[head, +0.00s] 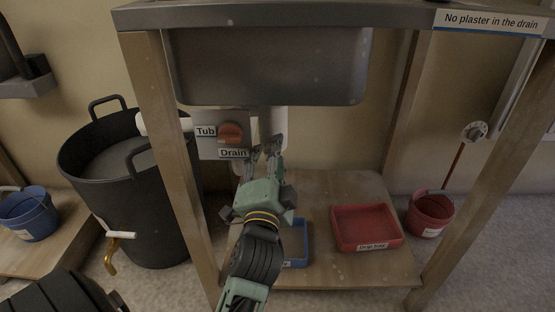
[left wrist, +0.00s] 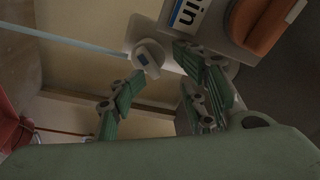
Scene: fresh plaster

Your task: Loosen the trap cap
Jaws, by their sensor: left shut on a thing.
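The trap cap (left wrist: 148,57) is a pale, winged knob with a small blue mark, seen in the left wrist view below the "Drain" label. In the head view it is hidden behind my gripper's fingers. My left gripper (head: 266,148) reaches up under the sink, in front of the white drain pipe (head: 272,121). Its fingers (left wrist: 155,85) stand on both sides of the cap and are shut on it; the contact itself is hard to see. My right gripper is not in view.
An orange selector dial (head: 231,133) between "Tub" and "Drain" labels sits close to the left of the gripper. The sink basin (head: 265,68) hangs above. A blue tray (head: 298,240) and a red drip tray (head: 367,228) lie on the shelf. Wooden legs flank the space.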

